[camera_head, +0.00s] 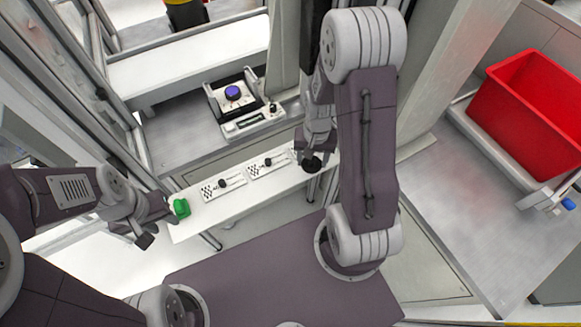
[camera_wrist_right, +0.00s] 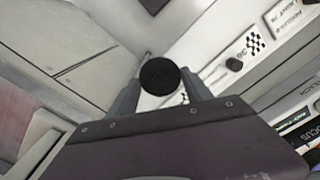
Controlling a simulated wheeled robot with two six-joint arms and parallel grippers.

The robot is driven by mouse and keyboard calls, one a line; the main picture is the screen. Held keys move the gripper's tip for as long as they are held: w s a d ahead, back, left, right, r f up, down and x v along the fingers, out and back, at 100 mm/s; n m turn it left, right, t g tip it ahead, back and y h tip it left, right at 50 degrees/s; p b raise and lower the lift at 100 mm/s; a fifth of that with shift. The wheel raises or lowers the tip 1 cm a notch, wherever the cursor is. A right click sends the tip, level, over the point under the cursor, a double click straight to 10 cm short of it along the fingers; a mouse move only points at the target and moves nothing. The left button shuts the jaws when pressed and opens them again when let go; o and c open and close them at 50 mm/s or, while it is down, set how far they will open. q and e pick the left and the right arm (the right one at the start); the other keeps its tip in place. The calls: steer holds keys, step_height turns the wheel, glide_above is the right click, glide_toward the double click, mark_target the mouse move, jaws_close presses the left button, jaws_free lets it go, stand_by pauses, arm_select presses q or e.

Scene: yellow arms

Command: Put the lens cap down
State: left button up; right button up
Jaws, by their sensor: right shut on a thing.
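The lens cap is a round black disc (camera_wrist_right: 159,76) between the fingertips of my right gripper (camera_wrist_right: 158,90), which is shut on it. In the head view the lens cap (camera_head: 312,164) shows dark below my right gripper (camera_head: 314,152), over the right end of a narrow white shelf (camera_head: 245,200). I cannot tell whether the cap touches the shelf. My left gripper (camera_head: 157,224) is at the shelf's left end, its fingers apart and empty, close to a green object (camera_head: 181,207).
White cards with checker patterns and black knobs (camera_head: 222,184) lie along the shelf. Behind it stands a device with a purple round top (camera_head: 232,92). A red bin (camera_head: 532,112) is on the right, with bare grey surface (camera_head: 470,215) before it.

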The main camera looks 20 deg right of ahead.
mark_target(300, 170)
steer(key=w+a+f, duration=0.2)
steer(key=w, duration=0.1)
steer(key=shift+w+a+f, duration=0.15)
steer(key=shift+a+f, duration=0.05)
steer(key=shift+f, duration=0.1)
step_height(300, 170, down, 4)
steer(key=shift+r, duration=0.2)
steer(key=shift+f, duration=0.2)
steer(key=o, duration=1)
steer(key=shift+f, duration=0.15)
steer(key=shift+o, duration=0.2)
step_height(300, 170, up, 12)
steer(key=r, duration=0.1)
steer(key=s+a+r+n+t, duration=0.1)
steer(key=s+a+r+n, duration=0.2)
steer(key=s+a+n, duration=0.2)
steer(key=s, duration=0.3)
steer(key=shift+s+r+n+p, duration=0.15)
steer(key=shift+s+n+p, duration=0.1)
steer(key=shift+n+p, duration=0.1)
